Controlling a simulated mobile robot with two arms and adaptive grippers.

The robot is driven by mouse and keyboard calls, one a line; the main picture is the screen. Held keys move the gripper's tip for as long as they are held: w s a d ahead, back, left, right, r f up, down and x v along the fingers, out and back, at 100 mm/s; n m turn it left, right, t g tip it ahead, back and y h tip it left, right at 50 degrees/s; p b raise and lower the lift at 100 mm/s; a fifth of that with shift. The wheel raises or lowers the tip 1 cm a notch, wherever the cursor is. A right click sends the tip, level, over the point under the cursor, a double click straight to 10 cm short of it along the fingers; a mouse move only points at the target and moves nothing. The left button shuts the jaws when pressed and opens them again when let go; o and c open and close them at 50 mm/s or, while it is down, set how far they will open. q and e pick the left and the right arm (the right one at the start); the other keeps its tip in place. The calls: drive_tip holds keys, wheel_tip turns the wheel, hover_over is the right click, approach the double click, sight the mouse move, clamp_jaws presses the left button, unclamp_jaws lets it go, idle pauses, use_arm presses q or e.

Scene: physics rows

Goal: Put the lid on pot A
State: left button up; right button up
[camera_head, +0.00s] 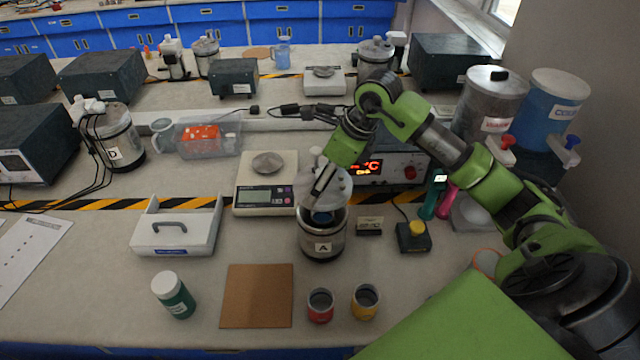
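Pot A (322,246) is a metal pot with an "A" label, upright on the bench just right of centre. Something bluish shows inside its mouth. A pale, rounded shape (306,196) stands up at the pot's back rim and may be the lid, tilted; the gripper partly hides it. My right gripper (320,190) points down over the back of the pot, in front of this pale shape. Whether its fingers are closed on the shape is unclear. My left gripper is not in view.
A scale (262,197) stands behind left of the pot, and a heater box (396,160) behind right. Red (320,307) and yellow (365,302) cups and a brown board (257,296) lie in front. A yellow-button box (413,240) is to the right.

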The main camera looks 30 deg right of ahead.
wheel_tip(320, 180, down, 4)
drive_tip(key=shift+f+b, duration=0.15)
drive_tip(key=shift+b, duration=1.1)
drive_tip(key=shift+f+b, duration=0.65)
drive_tip(key=shift+f, duration=0.1)
drive_tip(key=shift+b, duration=0.45)
drive_tip(key=shift+f+b, duration=0.4)
drive_tip(key=shift+b, duration=0.05)
idle(0.3)
idle(0.3)
drive_tip(key=o, duration=1)
drive_tip(key=shift+o, duration=0.2)
drive_tip(key=shift+r, duration=0.1)
